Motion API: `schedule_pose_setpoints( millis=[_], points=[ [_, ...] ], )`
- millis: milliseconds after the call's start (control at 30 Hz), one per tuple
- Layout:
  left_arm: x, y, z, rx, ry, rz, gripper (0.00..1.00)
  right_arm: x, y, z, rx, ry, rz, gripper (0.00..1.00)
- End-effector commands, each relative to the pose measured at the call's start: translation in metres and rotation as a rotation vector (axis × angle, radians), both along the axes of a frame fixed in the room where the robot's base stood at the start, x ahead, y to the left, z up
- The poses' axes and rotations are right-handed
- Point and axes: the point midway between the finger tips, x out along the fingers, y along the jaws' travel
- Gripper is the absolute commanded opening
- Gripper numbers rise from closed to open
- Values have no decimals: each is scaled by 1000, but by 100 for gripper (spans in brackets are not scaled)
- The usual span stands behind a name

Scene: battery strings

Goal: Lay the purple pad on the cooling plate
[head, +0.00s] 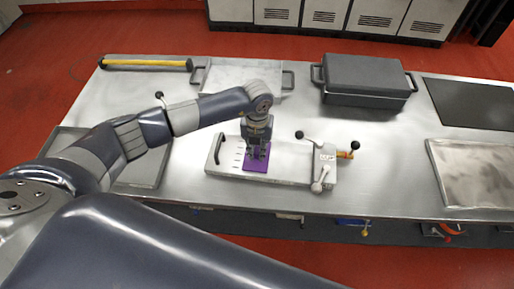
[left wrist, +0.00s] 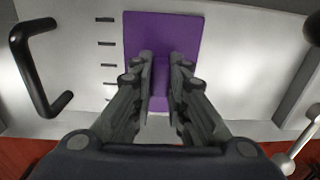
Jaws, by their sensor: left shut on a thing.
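The purple pad (head: 256,164) is a flat sheet in the middle of the head view, lying over the left part of the cooling plate (head: 290,160). In the left wrist view the pad (left wrist: 160,35) lies along the plate (left wrist: 225,60), to the right of the short black marks. My left gripper (head: 257,155) points down at the pad, and its fingers (left wrist: 161,62) are shut on the pad's raised middle part. The fingers hide some of the pad. I cannot tell whether the pad's underside touches the plate. My right gripper is not in view.
The plate has a black handle (head: 217,149) at its left and a lever clamp (head: 325,165) with black knobs at its right. Behind it stand a pale tray (head: 215,80) and a dark lidded box (head: 365,78). Bare tabletop (head: 400,160) lies to the right.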

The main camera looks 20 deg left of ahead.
Motion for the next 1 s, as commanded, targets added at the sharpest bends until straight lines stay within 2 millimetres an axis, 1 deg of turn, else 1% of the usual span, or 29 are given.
schedule_pose_setpoints(
  millis=[167,200,233,267,567,667,733,867,1000],
  points=[
    [0,0,-5,0,0,0,0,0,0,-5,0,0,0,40],
    [0,0,-3,0,0,0,24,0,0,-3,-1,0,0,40],
    [0,0,-3,0,0,0,30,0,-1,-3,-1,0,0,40],
    [0,0,-3,0,0,0,35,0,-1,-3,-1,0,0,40],
    [0,0,-3,1,1,0,35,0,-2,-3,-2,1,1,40],
    [0,0,1,1,1,0,35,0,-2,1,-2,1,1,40],
    [1,0,5,-1,-2,0,35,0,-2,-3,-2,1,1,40],
    [1,0,28,0,-5,-1,35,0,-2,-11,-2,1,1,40],
    [2,0,60,-2,-7,0,35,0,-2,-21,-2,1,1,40]
  ],
)
